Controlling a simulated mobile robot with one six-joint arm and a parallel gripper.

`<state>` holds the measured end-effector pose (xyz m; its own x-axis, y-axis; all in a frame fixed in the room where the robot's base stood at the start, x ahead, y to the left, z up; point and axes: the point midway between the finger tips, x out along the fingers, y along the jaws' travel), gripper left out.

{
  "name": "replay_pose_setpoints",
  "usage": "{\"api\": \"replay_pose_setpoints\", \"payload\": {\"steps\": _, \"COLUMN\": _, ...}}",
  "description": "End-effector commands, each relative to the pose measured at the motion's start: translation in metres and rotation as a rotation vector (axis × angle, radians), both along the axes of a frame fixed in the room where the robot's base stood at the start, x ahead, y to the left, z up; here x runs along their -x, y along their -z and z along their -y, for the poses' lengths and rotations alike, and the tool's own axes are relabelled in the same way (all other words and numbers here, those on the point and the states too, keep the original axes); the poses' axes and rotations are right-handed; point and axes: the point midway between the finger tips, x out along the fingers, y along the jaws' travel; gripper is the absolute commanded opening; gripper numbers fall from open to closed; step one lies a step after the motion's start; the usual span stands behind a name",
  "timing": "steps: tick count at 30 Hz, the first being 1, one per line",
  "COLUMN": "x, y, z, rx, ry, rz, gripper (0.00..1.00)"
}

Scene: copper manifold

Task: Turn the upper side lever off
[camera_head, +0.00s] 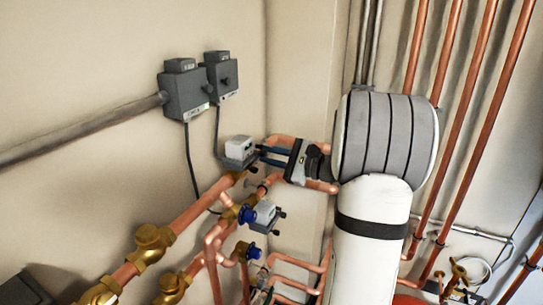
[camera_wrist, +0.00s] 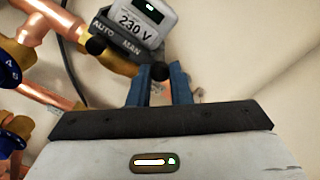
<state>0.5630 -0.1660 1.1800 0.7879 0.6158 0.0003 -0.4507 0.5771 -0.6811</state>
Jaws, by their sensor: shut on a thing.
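The upper side actuator (camera_head: 238,148) is a grey box with a white cap, mounted on the copper pipework. In the wrist view, the actuator (camera_wrist: 138,25) shows "230 V" and an AUTO/MAN label. A dark round-ended lever (camera_wrist: 160,71) projects from it near the MAN side. My gripper (camera_head: 261,153) reaches in from the right with its blue fingers at this actuator. In the wrist view, my gripper (camera_wrist: 160,82) has its two fingers on either side of the lever's end, shut on it. The rest of the lever is mostly hidden.
A second actuator (camera_head: 264,215) with a blue knob (camera_head: 247,214) sits just below. Copper pipes with brass fittings (camera_head: 152,243) run at lower left. Two grey wall boxes (camera_head: 186,92) hang above with cables. Bare wall lies around the upper left.

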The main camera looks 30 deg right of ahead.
Motion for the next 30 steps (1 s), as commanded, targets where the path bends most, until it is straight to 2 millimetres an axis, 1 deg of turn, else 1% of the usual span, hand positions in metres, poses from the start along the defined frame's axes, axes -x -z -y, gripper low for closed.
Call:
{"api": "replay_pose_setpoints", "payload": {"steps": 1, "x": 0.001, "y": 0.003, "z": -0.001, "rx": -0.002, "ry": -0.002, "rz": -0.008, "gripper": 0.0}}
{"api": "replay_pose_setpoints", "payload": {"steps": 8, "x": 0.001, "y": 0.004, "z": -0.001, "rx": -0.001, "ry": -0.002, "rz": -0.007, "gripper": 0.0}}
{"api": "replay_pose_setpoints", "payload": {"steps": 9, "x": 0.001, "y": 0.004, "z": -0.001, "rx": -0.001, "ry": -0.002, "rz": -0.007, "gripper": 0.2}}
{"api": "replay_pose_setpoints", "payload": {"steps": 16, "x": 0.0, "y": 0.002, "z": 0.0, "rx": 0.0, "ry": -0.002, "rz": -0.003, "gripper": 0.39}}
{"api": "replay_pose_setpoints", "payload": {"steps": 25, "x": 0.003, "y": 0.002, "z": 0.003, "rx": 0.001, "ry": 0.001, "rz": -0.001, "gripper": 0.4}}
{"api": "replay_pose_setpoints", "payload": {"steps": 28, "x": 0.012, "y": 0.003, "z": 0.01, "rx": 0.001, "ry": 0.004, "rz": -0.001, "gripper": 0.4}}
{"api": "replay_pose_setpoints", "payload": {"steps": 30, "x": 0.022, "y": 0.003, "z": 0.018, "rx": 0.001, "ry": 0.004, "rz": -0.001, "gripper": 0.4}}
